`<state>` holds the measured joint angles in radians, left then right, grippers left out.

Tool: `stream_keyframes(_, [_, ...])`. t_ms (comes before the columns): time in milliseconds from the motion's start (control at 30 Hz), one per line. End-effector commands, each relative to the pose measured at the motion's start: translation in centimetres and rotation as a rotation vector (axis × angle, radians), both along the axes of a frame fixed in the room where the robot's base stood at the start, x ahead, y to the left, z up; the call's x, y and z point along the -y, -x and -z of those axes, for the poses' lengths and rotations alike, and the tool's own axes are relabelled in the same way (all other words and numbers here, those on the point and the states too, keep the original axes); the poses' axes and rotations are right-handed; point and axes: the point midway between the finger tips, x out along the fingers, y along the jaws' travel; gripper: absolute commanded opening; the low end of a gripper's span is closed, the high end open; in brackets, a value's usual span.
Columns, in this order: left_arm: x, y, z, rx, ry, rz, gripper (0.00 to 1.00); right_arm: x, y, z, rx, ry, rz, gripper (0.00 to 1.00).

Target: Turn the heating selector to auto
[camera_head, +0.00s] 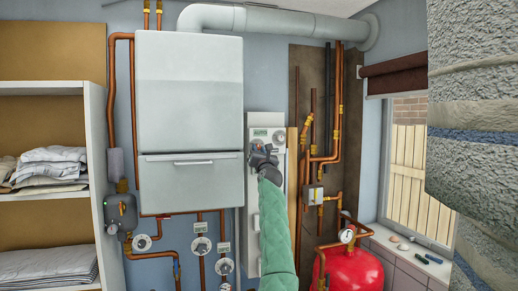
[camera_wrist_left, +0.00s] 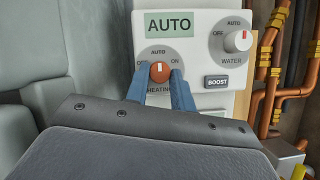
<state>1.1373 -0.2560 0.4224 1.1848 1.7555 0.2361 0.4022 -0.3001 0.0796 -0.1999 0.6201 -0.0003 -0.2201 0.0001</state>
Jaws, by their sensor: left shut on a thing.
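The white control panel (camera_head: 266,118) hangs on the wall right of the boiler. It also fills the upper middle of the left wrist view (camera_wrist_left: 197,52). The heating selector (camera_wrist_left: 159,72) is a round orange-red knob; its white mark points up toward the AUTO label. A green display (camera_wrist_left: 169,24) above it reads AUTO. My left gripper (camera_head: 262,152) is at the panel, its two blue fingers shut on the heating selector, one on each side. In the head view it hides the selector. My right gripper is not in view.
The boiler (camera_head: 190,95) is close on the left, copper pipes (camera_head: 338,110) on the right. A red tank (camera_head: 352,270) stands below right. A large grey textured shape (camera_head: 470,110) blocks the right edge.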

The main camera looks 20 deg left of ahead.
Motion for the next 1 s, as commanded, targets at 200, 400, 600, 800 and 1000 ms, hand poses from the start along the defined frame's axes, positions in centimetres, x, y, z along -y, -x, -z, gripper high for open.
stream_keyframes(200, [0.03, 0.05, -0.21, -0.001, -0.006, 0.000, 0.01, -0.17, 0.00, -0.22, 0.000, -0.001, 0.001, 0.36])
stream_keyframes(400, [0.03, 0.04, -0.23, 0.000, -0.005, 0.001, 0.01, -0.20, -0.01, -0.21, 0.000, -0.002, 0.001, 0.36])
stream_keyframes(600, [0.02, 0.03, -0.19, 0.000, -0.005, 0.001, 0.46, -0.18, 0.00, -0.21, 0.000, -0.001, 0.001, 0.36])
stream_keyframes(800, [0.01, 0.02, -0.09, -0.001, -0.005, 0.001, 0.46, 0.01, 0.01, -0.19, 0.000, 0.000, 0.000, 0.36])
stream_keyframes(1000, [0.49, 0.73, 0.65, -0.002, -0.004, 0.000, 0.46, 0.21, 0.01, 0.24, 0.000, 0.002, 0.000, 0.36])
